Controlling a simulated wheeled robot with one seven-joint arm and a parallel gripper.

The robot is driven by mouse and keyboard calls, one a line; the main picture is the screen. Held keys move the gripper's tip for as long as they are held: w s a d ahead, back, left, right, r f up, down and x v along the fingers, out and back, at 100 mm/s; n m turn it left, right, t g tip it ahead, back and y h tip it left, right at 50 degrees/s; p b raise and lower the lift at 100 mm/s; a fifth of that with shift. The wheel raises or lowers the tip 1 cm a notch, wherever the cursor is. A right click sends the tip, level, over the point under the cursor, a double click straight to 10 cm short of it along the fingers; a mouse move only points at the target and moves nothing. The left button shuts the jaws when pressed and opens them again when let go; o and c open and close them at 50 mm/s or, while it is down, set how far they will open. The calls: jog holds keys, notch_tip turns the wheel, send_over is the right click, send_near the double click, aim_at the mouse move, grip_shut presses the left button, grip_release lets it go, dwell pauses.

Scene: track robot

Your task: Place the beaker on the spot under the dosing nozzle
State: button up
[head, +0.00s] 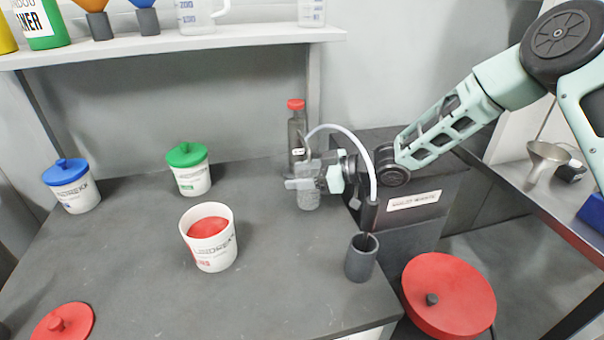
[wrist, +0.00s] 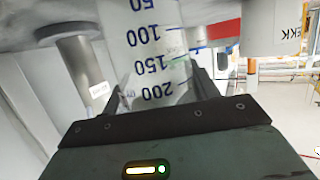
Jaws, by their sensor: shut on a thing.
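The beaker (wrist: 155,50) is clear with blue marks and shows large between my fingers in the wrist view. In the head view its clear lower part (head: 308,200) shows below my gripper (head: 302,184), which is shut on it. I cannot tell whether its base touches the bench. The dosing nozzle (head: 369,216) hangs on a curved white tube, to the right of and nearer than the beaker. A dark grey cup (head: 361,259) stands at the nozzle's lower end. I cannot make out a marked spot under the nozzle.
A dark bottle with a red cap (head: 297,128) stands just behind my gripper. An open white tub with red contents (head: 222,255) stands to the left. Green-lidded (head: 193,178) and blue-lidded (head: 76,195) tubs are farther left. The bench's front middle is clear.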

jog(key=shift+f, duration=0.2)
jog(key=o, duration=1)
jog(key=shift+c, duration=0.2)
jog(key=shift+r, duration=0.2)
jog(key=v, duration=1.2)
jog(key=shift+b, duration=0.35)
jog(key=shift+w, duration=0.1)
